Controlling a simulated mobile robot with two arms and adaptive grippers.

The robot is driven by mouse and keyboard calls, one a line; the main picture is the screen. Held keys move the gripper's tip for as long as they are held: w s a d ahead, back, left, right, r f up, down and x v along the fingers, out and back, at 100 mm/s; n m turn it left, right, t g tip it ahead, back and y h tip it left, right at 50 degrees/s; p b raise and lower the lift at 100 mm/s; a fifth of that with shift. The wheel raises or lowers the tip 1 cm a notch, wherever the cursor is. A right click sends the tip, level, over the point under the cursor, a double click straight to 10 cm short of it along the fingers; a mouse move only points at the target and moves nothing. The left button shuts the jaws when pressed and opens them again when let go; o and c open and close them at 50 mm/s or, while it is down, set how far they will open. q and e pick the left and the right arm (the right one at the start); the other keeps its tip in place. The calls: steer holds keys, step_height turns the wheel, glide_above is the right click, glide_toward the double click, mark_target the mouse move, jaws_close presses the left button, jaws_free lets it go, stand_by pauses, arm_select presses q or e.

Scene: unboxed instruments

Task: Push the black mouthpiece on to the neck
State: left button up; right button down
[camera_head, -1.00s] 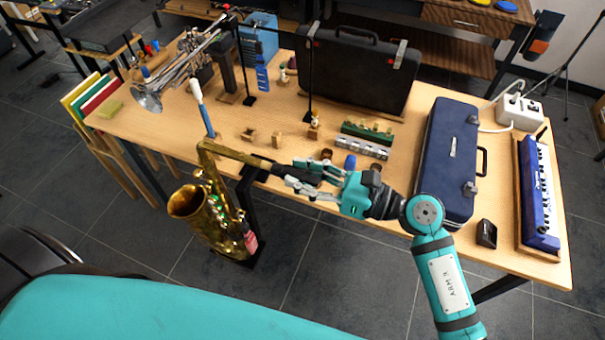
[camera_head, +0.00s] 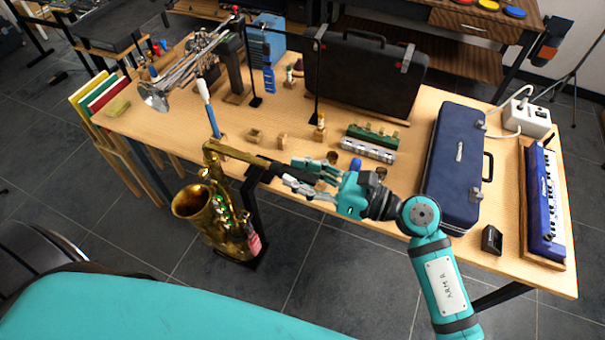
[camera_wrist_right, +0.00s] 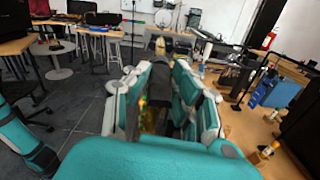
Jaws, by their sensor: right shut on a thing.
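The brass saxophone (camera_head: 213,212) stands upright at the front edge of the table. Its neck (camera_head: 238,154) reaches right from the top of the body, over the table edge. My right gripper (camera_head: 303,174) is shut on the black mouthpiece (camera_head: 284,169), which lies in line with the neck's free end. How far the mouthpiece overlaps the neck I cannot tell. My left gripper is not in view.
A black stand post (camera_head: 254,212) is close beside the saxophone. Small wooden blocks (camera_head: 256,136), a green-topped rack (camera_head: 372,135) and a blue case (camera_head: 455,165) are on the table behind and right of the gripper. A trumpet (camera_head: 185,68) lies farther left.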

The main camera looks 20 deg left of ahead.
stand_by(0.3)
steer(key=c, duration=1.1)
jaws_free()
steer(key=shift+o, duration=0.2)
steer(key=shift+d, duration=0.1)
steer(key=shift+c, duration=0.2)
steer(key=shift+d+f, duration=0.1)
steer(key=shift+d, duration=0.4)
steer(key=d+b, duration=0.1)
steer(key=d, duration=0.4)
steer(key=shift+s+b, duration=0.1)
steer(key=shift+b, duration=0.2)
steer(key=shift+a, duration=0.1)
